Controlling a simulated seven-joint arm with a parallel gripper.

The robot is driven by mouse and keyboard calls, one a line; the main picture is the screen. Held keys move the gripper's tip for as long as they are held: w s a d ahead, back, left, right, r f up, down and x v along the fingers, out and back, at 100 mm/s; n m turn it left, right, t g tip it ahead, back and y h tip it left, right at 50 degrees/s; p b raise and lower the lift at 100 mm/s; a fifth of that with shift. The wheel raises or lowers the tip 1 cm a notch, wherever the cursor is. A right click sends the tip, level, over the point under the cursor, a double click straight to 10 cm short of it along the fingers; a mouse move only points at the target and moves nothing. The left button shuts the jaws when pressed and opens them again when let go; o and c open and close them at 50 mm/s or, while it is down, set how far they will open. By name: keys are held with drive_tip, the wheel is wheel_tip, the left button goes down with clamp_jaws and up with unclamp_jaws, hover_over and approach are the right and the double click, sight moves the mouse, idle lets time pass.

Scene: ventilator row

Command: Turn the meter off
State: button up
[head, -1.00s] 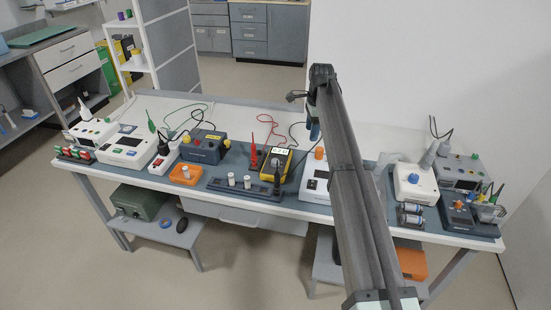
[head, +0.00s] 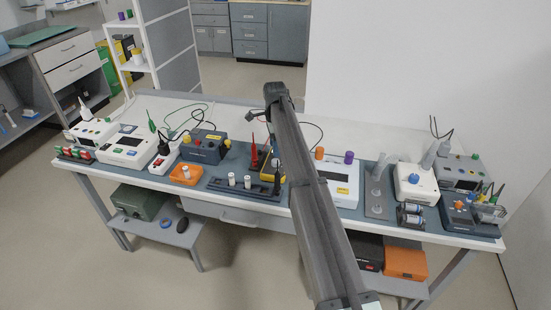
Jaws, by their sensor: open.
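The meter (head: 265,164), yellow and dark, lies on the blue-grey mat toward the middle of the bench. My arm crosses in front of it, so only a strip of its left side shows. Its dial and display are hidden. A red probe (head: 254,157) stands just left of it. My gripper is hidden behind my own arm, so its place relative to the meter cannot be seen.
Left of the meter are a dark blue box (head: 203,147) with knobs and an orange block (head: 186,174). A dark rack (head: 245,187) with white cylinders lies in front. A white device (head: 340,184) stands to the right. The white bench behind (head: 350,142) is mostly clear.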

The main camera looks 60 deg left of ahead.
sight(275, 160)
drive_tip(key=shift+d+f, duration=0.15)
drive_tip(key=shift+f, duration=2.9)
drive_tip(key=c, duration=1)
